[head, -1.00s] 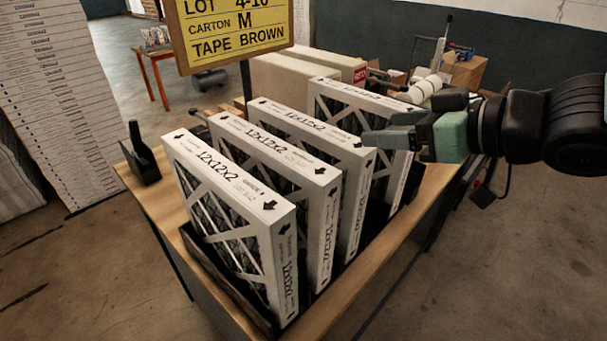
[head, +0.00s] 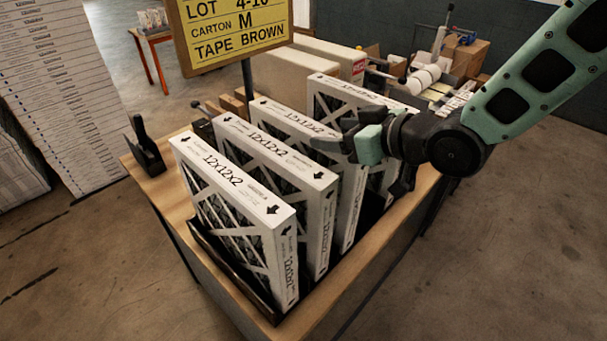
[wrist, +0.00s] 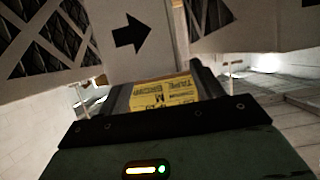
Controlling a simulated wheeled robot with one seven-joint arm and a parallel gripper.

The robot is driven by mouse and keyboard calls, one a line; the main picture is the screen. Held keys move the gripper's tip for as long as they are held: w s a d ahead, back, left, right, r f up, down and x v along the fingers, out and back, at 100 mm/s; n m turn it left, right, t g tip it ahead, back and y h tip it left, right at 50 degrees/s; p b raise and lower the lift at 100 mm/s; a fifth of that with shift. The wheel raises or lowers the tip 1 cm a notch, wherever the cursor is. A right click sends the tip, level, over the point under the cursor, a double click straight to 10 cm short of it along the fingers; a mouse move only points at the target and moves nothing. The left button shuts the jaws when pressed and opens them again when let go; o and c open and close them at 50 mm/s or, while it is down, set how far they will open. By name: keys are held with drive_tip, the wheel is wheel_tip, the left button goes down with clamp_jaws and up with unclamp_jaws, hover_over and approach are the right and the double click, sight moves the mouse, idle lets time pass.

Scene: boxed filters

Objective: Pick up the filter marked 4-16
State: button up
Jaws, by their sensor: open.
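Several white-framed pleated filters stand upright in a row in a dark rack (head: 235,285): nearest (head: 232,180), second (head: 272,160), third (head: 290,120) and farthest (head: 350,90). Their legible labels read 12x12x2; I cannot make out 4-16 on any filter. A yellow sign (head: 235,30) reads LOT with a number cut off at the top, CARTON M, TAPE BROWN. My gripper (head: 335,138) is open at the right end of the third filter, hiding part of it and of the farthest one. In the wrist view, a white filter edge with a black arrow (wrist: 130,36) lies just beyond the fingers (wrist: 160,78).
The rack stands on a wooden table (head: 165,195). A black tape dispenser (head: 146,150) is at its left. White cartons (head: 285,75) stand behind the filters. A tall stack (head: 55,90) is at left, and a cluttered bench (head: 450,75) at back right. The floor at right is clear.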

sight(317, 130)
drive_tip(key=p+x, duration=0.2)
drive_tip(key=x, duration=0.1)
drive_tip(key=shift+w+a+r, duration=0.15)
drive_tip(key=shift+a, duration=0.05)
drive_tip(key=shift+w+a+f, duration=0.35)
drive_tip(key=shift+a, duration=0.05)
drive_tip(key=c, duration=1.4)
drive_tip(key=shift+r, duration=0.1)
